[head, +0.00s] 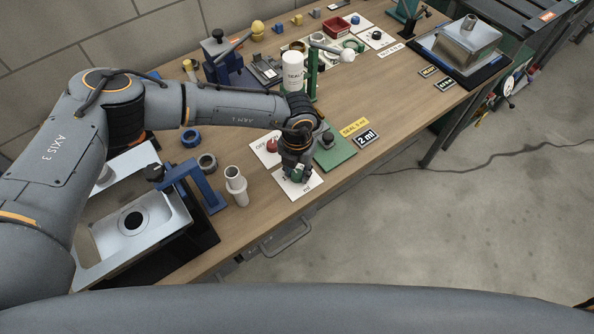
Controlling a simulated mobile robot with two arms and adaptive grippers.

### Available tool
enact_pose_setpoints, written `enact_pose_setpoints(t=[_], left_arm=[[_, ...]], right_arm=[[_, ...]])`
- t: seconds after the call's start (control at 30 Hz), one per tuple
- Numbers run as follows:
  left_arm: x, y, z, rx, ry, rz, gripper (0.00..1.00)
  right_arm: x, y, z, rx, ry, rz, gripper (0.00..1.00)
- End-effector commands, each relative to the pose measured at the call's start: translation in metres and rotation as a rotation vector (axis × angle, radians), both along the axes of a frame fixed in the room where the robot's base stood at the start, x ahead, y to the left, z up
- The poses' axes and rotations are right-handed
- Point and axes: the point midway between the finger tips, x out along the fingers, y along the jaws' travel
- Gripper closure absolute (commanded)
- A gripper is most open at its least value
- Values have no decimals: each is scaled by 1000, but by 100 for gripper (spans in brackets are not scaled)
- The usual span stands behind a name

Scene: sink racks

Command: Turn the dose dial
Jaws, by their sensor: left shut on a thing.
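My left gripper (298,172) points down at the white card with an "ml" marking (303,190) near the table's front edge. Its fingers are shut on the dose dial there. The dial is almost wholly hidden by the gripper, so its setting cannot be read. A "2 ml" sign (367,139) and a yellow "SEAL" sign (354,128) lie to the right. My right gripper is not in view.
A green plate with a grey knob (334,152) is close on the right, and a red button (272,146) is behind on the left. A white stepped cylinder (236,184), a blue bracket (200,184) and a metal sink (150,225) stand left. A white bottle (293,72) is behind my arm.

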Motion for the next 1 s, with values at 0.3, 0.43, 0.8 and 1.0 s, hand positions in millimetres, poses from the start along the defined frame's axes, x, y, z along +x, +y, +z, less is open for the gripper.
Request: enact_pose_setpoints(t=[0.3,0.43,0.8,1.0], left_arm=[[1,0,-6,-2,-4,-247,98],[2,0,-7,-1,-5,-370,98],[2,0,-6,-1,-5,-705,98],[1,0,-4,-1,-5,-842,98]], right_arm=[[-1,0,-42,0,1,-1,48],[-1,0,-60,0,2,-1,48],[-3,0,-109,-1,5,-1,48],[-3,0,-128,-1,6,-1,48]])
